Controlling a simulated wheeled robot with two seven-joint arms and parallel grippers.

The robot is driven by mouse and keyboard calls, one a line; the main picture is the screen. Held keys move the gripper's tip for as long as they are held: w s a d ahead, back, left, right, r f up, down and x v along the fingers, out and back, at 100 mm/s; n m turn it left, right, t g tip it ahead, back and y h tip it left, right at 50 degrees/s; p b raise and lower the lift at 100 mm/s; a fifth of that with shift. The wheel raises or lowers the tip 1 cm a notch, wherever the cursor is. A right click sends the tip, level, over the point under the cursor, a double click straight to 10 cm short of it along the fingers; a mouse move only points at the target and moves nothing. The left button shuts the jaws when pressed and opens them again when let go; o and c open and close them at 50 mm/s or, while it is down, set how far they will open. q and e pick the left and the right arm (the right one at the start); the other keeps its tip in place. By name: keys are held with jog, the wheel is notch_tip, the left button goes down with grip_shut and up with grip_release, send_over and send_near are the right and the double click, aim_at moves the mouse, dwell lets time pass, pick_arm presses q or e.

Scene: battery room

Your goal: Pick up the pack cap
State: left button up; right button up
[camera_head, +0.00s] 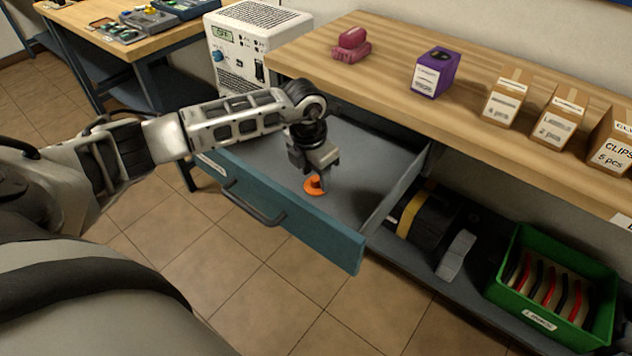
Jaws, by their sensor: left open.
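An orange round cap (313,189) with a raised middle, which looks like the pack cap, lies on the floor of an open drawer with a teal front (300,230). My left gripper (318,176) reaches down into the drawer, right over the cap. It is open, with its fingertips at the cap's raised middle and partly covering it. I cannot tell whether the fingers touch it. My right gripper is not in view.
The wooden bench top (400,55) overhangs the drawer's back. On it are a pink object (351,48), a purple box (435,73) and cardboard boxes (505,95). A green bin (550,275) stands on the lower shelf at right. The rest of the drawer looks empty.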

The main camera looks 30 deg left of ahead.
pick_arm(q)
jog(key=shift+f, duration=0.35)
jog(key=c, duration=1)
jog(key=shift+c, duration=0.2)
jog(key=shift+r, duration=0.2)
